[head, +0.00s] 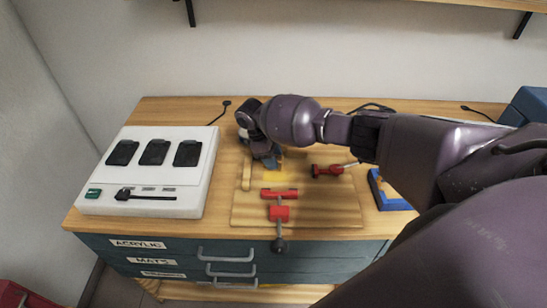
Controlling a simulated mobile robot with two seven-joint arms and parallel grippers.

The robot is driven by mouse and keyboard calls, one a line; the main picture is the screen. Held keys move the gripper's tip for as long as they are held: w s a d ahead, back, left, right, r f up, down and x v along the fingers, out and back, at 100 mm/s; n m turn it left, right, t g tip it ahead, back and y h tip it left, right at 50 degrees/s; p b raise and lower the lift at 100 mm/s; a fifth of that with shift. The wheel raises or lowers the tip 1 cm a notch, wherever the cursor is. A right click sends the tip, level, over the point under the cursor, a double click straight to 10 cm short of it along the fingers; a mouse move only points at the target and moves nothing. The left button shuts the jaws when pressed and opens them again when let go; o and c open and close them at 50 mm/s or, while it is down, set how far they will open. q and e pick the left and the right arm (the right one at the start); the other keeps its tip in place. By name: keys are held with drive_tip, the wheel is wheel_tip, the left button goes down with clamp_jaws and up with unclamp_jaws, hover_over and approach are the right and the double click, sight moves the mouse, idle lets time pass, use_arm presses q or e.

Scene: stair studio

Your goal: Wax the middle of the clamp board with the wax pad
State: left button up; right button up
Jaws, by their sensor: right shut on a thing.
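The clamp board (325,208) is a light wooden board lying on the bench top, with a red clamp (279,213) at its front edge and another red clamp (332,169) at its right. My right gripper (267,160) points down over the back left part of the board, shut on the wax pad. The pad is small and mostly hidden by the fingers; I cannot tell whether it touches the board. A yellow patch (273,176) shows on the board just in front of the fingers. My left gripper is out of view.
A white charger unit (150,170) with black slots stands at the left. A pale wooden strip (247,171) lies along the board's left side. A blue tray (390,201) sits to the right, partly behind my arm. Drawers with handles are below the bench top.

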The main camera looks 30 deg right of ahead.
sight(279, 156)
drive_tip(key=shift+w+d+r+p, duration=0.15)
drive_tip(key=shift+w+r+p, duration=0.1)
drive_tip(key=shift+r+p, duration=0.15)
drive_tip(key=shift+w+d+r+p, duration=0.1)
drive_tip(key=shift+w+r+p, duration=0.15)
drive_tip(key=shift+r, duration=0.25)
drive_tip(key=shift+s+r+p, duration=0.15)
drive_tip(key=shift+r+p, duration=0.55)
drive_tip(key=shift+p, duration=0.1)
drive_tip(key=shift+c, duration=0.4)
drive_tip(key=shift+r+p, duration=0.2)
drive_tip(key=shift+p, duration=0.15)
clamp_jaws()
drive_tip(key=shift+r, duration=0.7)
drive_tip(key=shift+s+r, duration=0.1)
drive_tip(key=shift+r, duration=0.25)
drive_tip(key=shift+a+r, duration=0.1)
drive_tip(key=shift+r, duration=0.05)
drive_tip(key=shift+r, duration=1.5)
